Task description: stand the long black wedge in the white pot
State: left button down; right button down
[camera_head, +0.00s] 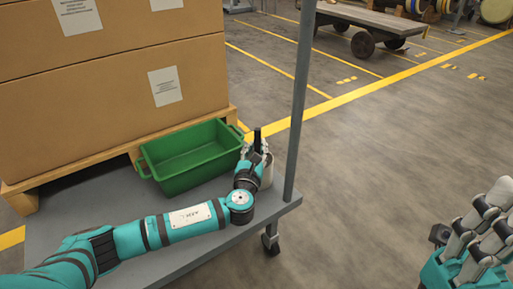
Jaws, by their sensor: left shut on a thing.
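The long black wedge (257,139) stands about upright, and its upper part shows above my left gripper (256,157). My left gripper is shut on it. The white pot (267,173) is at the right end of the grey cart deck, close behind and beside my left gripper, which hides much of it. I cannot tell whether the lower end of the wedge is inside the pot or above it. My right gripper (484,228) is at the right edge, far from the pot and partly cut off; its opening is unclear.
A green bin (185,158) sits on the grey cart deck (75,208), left of the pot. A grey post (298,105) rises at the deck's right corner. Large cardboard boxes (110,100) on a pallet stand behind.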

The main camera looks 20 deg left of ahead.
pick_arm(q)
jog(key=c, duration=1.1)
grip_release()
jog(key=shift+s, duration=0.1)
jog(key=s, duration=0.4)
jog(key=s+d, duration=0.1)
jog(key=s, duration=0.6)
jog(key=shift+s+d, duration=0.25)
jog(key=shift+s, duration=0.1)
